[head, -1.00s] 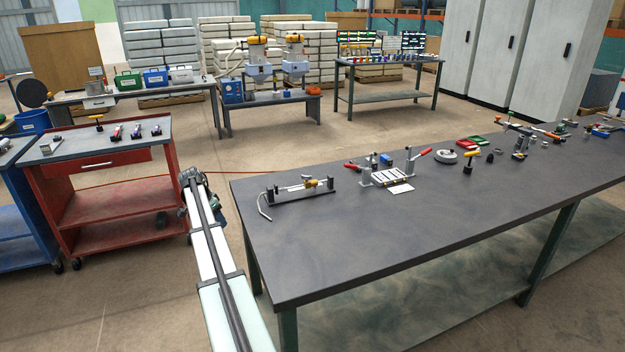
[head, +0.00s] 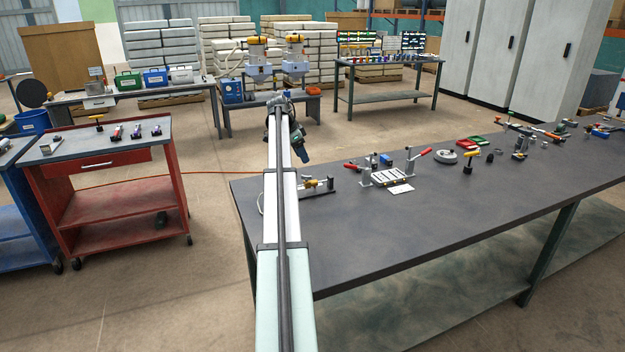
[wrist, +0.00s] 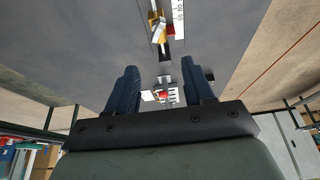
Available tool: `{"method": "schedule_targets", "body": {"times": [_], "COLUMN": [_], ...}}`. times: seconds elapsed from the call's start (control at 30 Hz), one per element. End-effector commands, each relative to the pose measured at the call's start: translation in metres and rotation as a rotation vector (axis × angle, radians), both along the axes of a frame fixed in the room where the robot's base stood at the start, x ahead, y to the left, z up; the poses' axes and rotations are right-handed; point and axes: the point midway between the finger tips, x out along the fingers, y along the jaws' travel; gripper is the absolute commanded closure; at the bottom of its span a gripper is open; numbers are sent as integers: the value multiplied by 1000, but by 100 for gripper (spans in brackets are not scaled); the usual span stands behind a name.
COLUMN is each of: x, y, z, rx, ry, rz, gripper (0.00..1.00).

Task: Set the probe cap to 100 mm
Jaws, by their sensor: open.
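A slim measuring fixture (head: 318,188) with a yellow part stands at the left end of the dark bench, partly hidden behind my arm in the head view. The wrist view shows a white scale strip (wrist: 178,18) with black marks, a yellow part (wrist: 156,22) and a red piece (wrist: 171,30) beside it. I cannot tell which part is the probe cap, and cannot read the scale. My gripper (wrist: 160,66) is open and empty, its two dark fingers apart. In the wrist view the yellow part lies beyond the fingertips, not between them.
A clamp fixture (head: 390,176) with red handles stands right of the measuring fixture, with a blue block (head: 386,159) behind. Smaller parts and tools lie further right. The bench front (head: 400,235) is clear. A red cart (head: 100,158) stands left.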

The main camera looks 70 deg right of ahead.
Motion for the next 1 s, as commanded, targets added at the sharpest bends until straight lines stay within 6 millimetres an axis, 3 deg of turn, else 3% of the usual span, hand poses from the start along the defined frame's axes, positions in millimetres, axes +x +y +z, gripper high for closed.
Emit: {"method": "schedule_targets", "body": {"times": [0.6, 1.0], "x": [-27, -33], "y": [-27, -33], "z": [-95, -116], "rx": [2, 1], "ry": [0, -1], "rz": [1, 2], "gripper": [48, 48]}}
